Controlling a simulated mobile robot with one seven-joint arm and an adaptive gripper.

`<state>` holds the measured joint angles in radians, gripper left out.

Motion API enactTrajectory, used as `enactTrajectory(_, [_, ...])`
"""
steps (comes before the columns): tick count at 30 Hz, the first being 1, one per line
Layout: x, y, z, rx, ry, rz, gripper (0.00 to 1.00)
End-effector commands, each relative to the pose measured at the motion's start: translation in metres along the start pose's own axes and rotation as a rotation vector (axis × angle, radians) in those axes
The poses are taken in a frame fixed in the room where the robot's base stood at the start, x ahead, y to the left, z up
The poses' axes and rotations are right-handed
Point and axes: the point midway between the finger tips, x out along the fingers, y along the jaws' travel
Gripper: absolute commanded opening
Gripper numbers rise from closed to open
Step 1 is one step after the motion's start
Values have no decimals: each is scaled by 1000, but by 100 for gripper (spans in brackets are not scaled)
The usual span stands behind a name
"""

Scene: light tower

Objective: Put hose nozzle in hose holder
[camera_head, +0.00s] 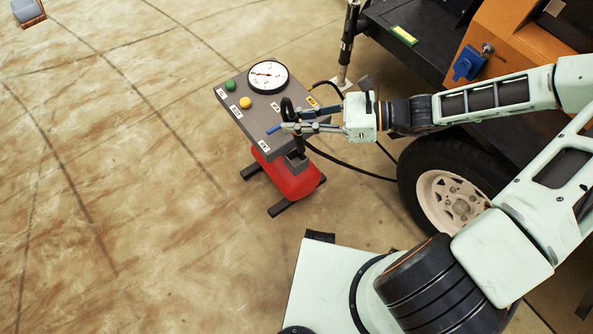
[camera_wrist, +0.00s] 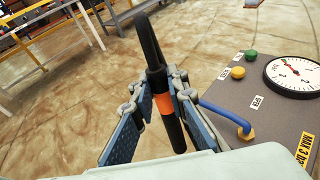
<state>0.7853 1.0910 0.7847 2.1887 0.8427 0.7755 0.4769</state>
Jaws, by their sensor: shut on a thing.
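The hose nozzle (camera_wrist: 169,117) is a black rod with an orange band. My gripper (camera_wrist: 158,95) is shut on it, with the dark blue finger pads on either side. In the head view my gripper (camera_head: 291,128) is over the near edge of the panel of a red machine. The nozzle's dark lower part (camera_head: 301,143) points down from the fingers, and a black hose loop rises above them. The grey hose holder (camera_head: 297,160) is directly below, at the machine's near side. I cannot tell whether the nozzle tip is inside it. The holder is hidden in the wrist view.
The grey panel (camera_head: 237,117) carries a gauge (camera_head: 267,76), a green button (camera_head: 230,86), a yellow button (camera_head: 245,102) and a blue lever (camera_wrist: 225,114) close to my fingers. A black hose (camera_head: 347,166) runs towards the wheel (camera_head: 450,198).

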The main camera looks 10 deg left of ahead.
Motion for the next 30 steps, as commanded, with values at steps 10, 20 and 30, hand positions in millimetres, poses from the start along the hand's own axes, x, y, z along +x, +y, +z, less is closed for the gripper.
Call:
enactTrajectory(10, [-4,-36,14,13,-161,-206,0])
enactTrajectory(20, [14,-40,-58,15,-166,-212,0])
enactTrajectory(30, [28,-41,-117,12,-163,-211,0])
